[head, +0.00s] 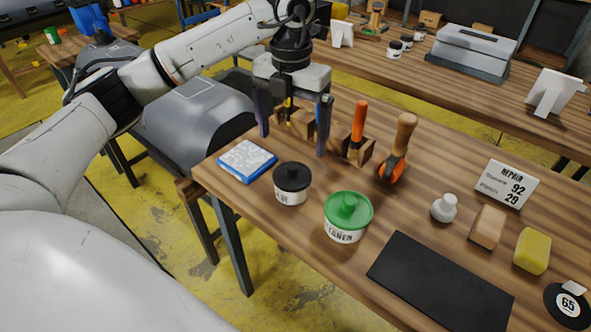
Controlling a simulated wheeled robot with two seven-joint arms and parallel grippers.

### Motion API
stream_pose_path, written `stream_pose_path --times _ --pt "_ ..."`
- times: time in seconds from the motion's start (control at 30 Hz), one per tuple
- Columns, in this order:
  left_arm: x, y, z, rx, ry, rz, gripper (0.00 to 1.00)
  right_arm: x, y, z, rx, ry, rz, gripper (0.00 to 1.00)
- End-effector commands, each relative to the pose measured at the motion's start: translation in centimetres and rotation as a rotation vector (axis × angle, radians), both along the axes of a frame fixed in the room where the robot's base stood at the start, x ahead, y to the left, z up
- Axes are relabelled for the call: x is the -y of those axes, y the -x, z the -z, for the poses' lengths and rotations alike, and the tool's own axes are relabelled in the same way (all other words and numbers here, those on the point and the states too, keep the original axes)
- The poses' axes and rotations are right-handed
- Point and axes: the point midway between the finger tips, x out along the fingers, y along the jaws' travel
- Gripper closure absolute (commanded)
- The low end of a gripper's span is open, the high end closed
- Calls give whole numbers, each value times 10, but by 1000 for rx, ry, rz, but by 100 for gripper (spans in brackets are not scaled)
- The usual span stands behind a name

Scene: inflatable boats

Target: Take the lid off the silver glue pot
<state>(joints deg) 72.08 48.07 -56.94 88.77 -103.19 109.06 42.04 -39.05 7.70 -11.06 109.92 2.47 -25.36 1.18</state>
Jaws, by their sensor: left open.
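My left gripper (292,144) is open and points down, behind and above the black-lidded pot. Its fingers are spread wide, with no pot between them. My right gripper is out of view.
A wooden tool rack (358,151) with orange-handled tools stands behind the pots. A blue-edged pad (247,160) lies at left.

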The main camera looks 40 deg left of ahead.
Motion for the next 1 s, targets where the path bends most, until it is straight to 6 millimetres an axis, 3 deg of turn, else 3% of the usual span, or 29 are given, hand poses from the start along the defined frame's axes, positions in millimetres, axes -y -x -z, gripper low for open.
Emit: stream_pose_path --times 0.6,0.9,1.0 --pt "7 8 72 -2 4 4 9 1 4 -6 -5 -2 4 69" --pt "7 7 78 2 5 4 9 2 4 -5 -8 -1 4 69" --pt "7 7 78 2 5 4 26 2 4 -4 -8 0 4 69"
